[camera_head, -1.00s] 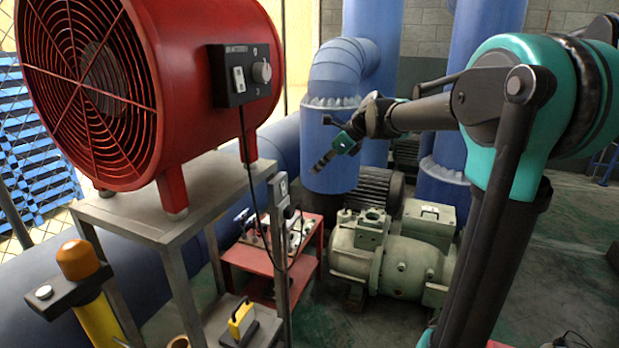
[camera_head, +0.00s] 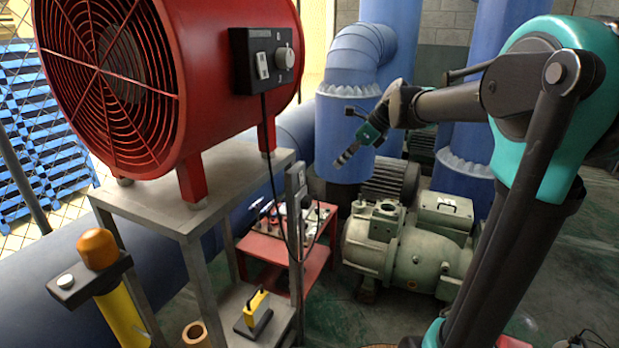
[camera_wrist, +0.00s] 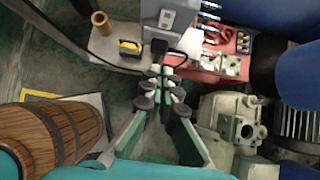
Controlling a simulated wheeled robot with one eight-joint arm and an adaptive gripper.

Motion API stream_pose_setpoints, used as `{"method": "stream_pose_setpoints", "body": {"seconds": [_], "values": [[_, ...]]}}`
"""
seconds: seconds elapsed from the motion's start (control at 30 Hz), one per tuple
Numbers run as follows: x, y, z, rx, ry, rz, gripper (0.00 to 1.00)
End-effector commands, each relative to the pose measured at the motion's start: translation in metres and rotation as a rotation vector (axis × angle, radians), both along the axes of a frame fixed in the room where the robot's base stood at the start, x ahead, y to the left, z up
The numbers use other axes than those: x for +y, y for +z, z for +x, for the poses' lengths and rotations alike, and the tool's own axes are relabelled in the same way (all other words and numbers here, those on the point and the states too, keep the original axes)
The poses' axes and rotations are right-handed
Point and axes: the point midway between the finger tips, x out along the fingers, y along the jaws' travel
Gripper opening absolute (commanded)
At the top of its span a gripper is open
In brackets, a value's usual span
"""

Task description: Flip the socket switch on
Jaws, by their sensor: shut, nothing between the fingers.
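The socket box (camera_head: 298,183) is a narrow grey unit on the right front post of the metal stand, seen nearly edge-on in the head view. In the wrist view the grey box (camera_wrist: 178,18) is at the top centre, with a pale fitting (camera_wrist: 166,18) on its face and a black plug (camera_wrist: 160,47) with a cable below. The switch's position is too small to tell. My gripper (camera_head: 344,156) is in the air, right of the socket box and apart from it, in front of a blue pipe. In the wrist view my gripper (camera_wrist: 167,72) is shut and empty, fingertips below the plug in the picture.
A red fan (camera_head: 215,85) with a black control box (camera_head: 262,60) stands on the metal stand (camera_head: 190,218). Its black cable hangs beside the post. A red table (camera_head: 275,248) with fittings and a green pump (camera_head: 410,245) are behind. A wooden barrel (camera_wrist: 60,130) shows in the wrist view.

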Motion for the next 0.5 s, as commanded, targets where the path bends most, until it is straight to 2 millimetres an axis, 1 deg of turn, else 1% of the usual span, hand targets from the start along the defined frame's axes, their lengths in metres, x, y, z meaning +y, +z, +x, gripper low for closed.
{"method": "stream_pose_setpoints", "body": {"seconds": [0.13, 0.27, 0.37, 0.5], "values": [[0.002, -0.002, 0.001, -0.001, 0.001, 0.000, 0.00], [0.009, -0.012, 0.004, 0.000, 0.002, 0.000, 0.00], [0.018, -0.025, 0.007, 0.000, 0.002, 0.000, 0.00], [0.034, -0.047, 0.012, 0.000, 0.003, 0.000, 0.00]]}}
